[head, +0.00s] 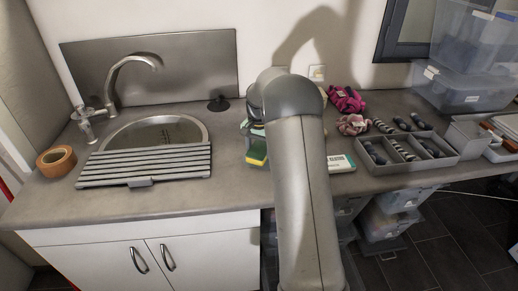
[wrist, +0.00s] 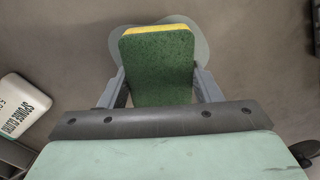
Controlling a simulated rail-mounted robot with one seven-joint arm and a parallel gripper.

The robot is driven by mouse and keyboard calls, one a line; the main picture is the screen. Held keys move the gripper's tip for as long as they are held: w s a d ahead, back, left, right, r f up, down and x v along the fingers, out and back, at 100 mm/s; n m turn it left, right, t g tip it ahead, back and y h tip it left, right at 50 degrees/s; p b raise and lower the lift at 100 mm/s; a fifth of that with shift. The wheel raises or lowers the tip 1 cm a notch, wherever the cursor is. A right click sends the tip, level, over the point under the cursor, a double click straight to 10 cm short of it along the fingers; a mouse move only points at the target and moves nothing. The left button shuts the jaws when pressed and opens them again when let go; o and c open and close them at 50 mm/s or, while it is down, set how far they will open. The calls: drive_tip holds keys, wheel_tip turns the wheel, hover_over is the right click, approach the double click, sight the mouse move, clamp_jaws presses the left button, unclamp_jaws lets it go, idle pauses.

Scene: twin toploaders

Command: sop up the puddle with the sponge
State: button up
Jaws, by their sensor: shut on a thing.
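The sponge (wrist: 157,65) is green with a yellow layer along its far edge. My gripper (wrist: 160,84) is shut on it, with one grey finger at each side. In the head view the sponge (head: 256,152) shows just left of my arm, over the counter. The puddle (wrist: 203,46) is a grey-green rounded patch on the counter. It shows around the far end and sides of the sponge in the wrist view, and the sponge hides its middle. I cannot tell whether the sponge touches it. My arm hides the puddle in the head view.
A white box of sponge cloths (head: 341,163) lies right of my arm. Beyond it are a grey divided tray (head: 405,152) and pink cloths (head: 346,99). Counter between rack and sponge is clear.

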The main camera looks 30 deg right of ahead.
sight(262, 159)
drive_tip(key=shift+f+b, duration=0.35)
drive_tip(key=shift+f, duration=0.3)
drive_tip(key=shift+s+a+b, duration=0.25)
drive_tip(key=shift+s+b, duration=0.1)
drive_tip(key=shift+s, duration=0.45)
drive_tip(key=shift+s+a+b, duration=0.3)
drive_tip(key=shift+s+b, duration=0.1)
drive_tip(key=shift+s, duration=0.4)
drive_tip(key=shift+s+a+b, duration=0.25)
drive_tip(key=shift+s+b, duration=0.1)
drive_tip(key=shift+s, duration=0.45)
drive_tip(key=shift+d, duration=0.1)
drive_tip(key=shift+w+d+p, duration=0.2)
drive_tip(key=shift+d, duration=0.6)
drive_tip(key=shift+w+d+p, duration=0.15)
drive_tip(key=shift+d+p, duration=0.1)
drive_tip(key=shift+d, duration=0.55)
drive_tip(key=shift+w+d+p, duration=0.2)
drive_tip(key=shift+d, duration=0.6)
drive_tip(key=shift+w+a+p, duration=0.6)
drive_tip(key=shift+w+a, duration=1.2)
drive_tip(key=shift+w, duration=0.05)
